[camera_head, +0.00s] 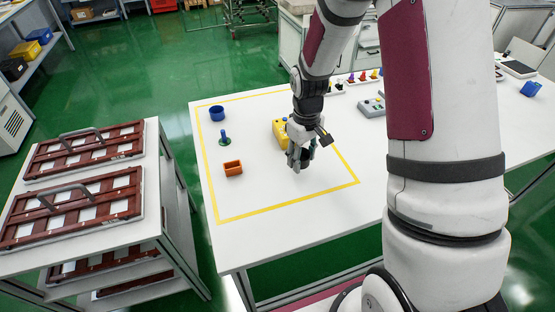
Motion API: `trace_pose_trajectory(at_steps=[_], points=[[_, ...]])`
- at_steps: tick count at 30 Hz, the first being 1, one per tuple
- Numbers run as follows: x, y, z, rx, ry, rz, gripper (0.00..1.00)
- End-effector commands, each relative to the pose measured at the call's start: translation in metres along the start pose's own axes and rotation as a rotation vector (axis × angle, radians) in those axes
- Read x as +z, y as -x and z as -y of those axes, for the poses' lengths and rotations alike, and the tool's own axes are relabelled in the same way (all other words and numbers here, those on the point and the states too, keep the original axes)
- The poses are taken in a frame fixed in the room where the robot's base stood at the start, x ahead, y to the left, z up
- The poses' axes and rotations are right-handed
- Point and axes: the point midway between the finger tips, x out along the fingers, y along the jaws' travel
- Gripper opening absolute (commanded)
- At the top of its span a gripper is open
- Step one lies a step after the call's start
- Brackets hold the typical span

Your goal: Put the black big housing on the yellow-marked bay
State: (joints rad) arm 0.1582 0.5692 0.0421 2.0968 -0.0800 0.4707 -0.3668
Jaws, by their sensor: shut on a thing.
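My gripper (299,160) is low over the white table, inside the yellow-marked bay (287,204), a taped yellow outline on the tabletop. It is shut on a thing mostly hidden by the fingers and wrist. I cannot make out whether this thing is the black big housing, or whether it touches the table. No black housing is clearly seen elsewhere on the table. A yellow box with dark buttons (281,129) stands just behind my gripper.
Inside the outline at left are a blue round dish (217,113), a blue peg on a green base (224,138) and an orange box (233,168). A grey box (372,107) and coloured pieces lie further right. A cart with brown-framed trays (78,207) stands left. The bay's front is clear.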

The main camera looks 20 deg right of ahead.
Motion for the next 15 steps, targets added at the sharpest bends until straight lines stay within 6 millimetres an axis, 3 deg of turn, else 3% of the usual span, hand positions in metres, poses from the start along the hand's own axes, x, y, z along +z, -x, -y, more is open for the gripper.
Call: trace_pose_trajectory(at_steps=[6, 15], points=[[-0.035, -0.003, 0.028, 0.0, 0.004, 0.0, 0.23], [-0.056, -0.006, 0.045, 0.0, 0.004, 0.0, 0.23]])
